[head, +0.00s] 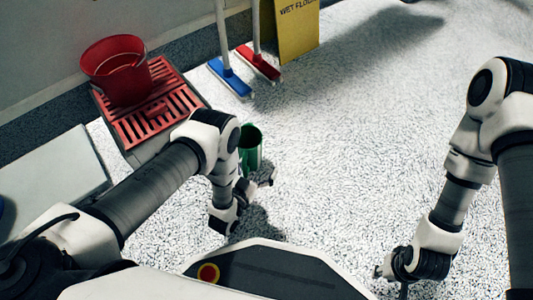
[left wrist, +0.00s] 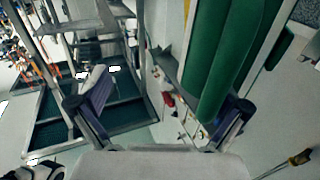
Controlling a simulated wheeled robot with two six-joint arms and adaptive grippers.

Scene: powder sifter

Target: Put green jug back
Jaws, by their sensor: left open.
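The green jug (head: 250,143) shows its open top in the head view. Its lower part is hidden by my left arm and gripper. My left gripper (head: 258,183) is beside the jug's lower part. In the left wrist view the jug (left wrist: 228,50) fills the upper right, close to the right-hand finger. The two fingers (left wrist: 160,108) are spread wide there, with a clear gap between them. I cannot tell whether the finger touches the jug, or what the jug rests on. My right gripper (head: 395,270) is low at the right, away from the jug; its fingers are unclear.
A red bucket (head: 113,68) stands on a red slatted rack (head: 155,105) at the left. A blue broom (head: 230,78), a red broom (head: 260,63) and a yellow wet-floor sign (head: 298,28) stand behind. The speckled floor is clear in the middle. Metal shelving (left wrist: 75,118) shows in the wrist view.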

